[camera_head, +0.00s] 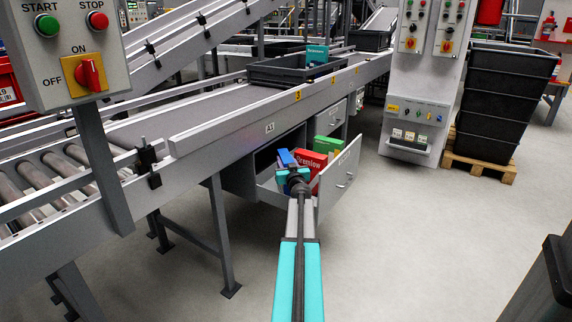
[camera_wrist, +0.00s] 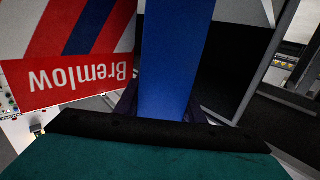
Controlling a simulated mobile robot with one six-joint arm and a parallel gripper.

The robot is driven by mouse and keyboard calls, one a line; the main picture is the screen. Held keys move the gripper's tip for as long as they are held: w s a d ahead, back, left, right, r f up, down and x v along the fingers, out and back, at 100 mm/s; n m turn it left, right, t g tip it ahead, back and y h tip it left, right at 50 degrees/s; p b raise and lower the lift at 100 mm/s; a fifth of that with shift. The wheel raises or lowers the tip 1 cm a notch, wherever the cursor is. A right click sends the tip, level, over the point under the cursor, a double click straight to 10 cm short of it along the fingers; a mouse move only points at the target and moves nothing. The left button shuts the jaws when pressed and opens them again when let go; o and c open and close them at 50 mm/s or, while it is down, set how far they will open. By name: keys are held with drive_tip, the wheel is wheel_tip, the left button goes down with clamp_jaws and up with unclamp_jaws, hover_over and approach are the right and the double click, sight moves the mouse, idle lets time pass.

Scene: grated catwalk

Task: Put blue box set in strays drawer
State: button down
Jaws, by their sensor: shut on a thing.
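The blue box set (camera_head: 286,157) is upright between the jaws of my gripper (camera_head: 293,172). In the wrist view the blue box (camera_wrist: 176,55) fills the middle as a plain blue face, with a dark finger showing on each side. My gripper is shut on it. The open drawer (camera_head: 342,184) under the conveyor has a grey front; it holds a red Bremlow box (camera_head: 310,162) and a green box (camera_head: 328,146). The blue box is at the drawer's left part, beside the red box. Whether it touches the drawer floor is hidden by my arm.
The conveyor side rail (camera_head: 240,140) runs just above the drawer. A black tray (camera_head: 285,70) with a teal box (camera_head: 317,54) stands on the belt. Stacked black crates (camera_head: 500,105) stand on a pallet at right. The floor right of the drawer is clear.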

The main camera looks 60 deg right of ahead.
idle(0.3)
drive_tip(key=c, duration=1.5)
unclamp_jaws()
drive_tip(key=shift+o, duration=0.2)
drive_tip(key=shift+s+a+r, duration=0.1)
drive_tip(key=shift+a, duration=0.05)
drive_tip(key=p+v, duration=0.3)
drive_tip(key=v, duration=0.8)
drive_tip(key=shift+s+a+p, duration=0.2)
drive_tip(key=shift+a+p, duration=0.05)
drive_tip(key=shift+p, duration=0.1)
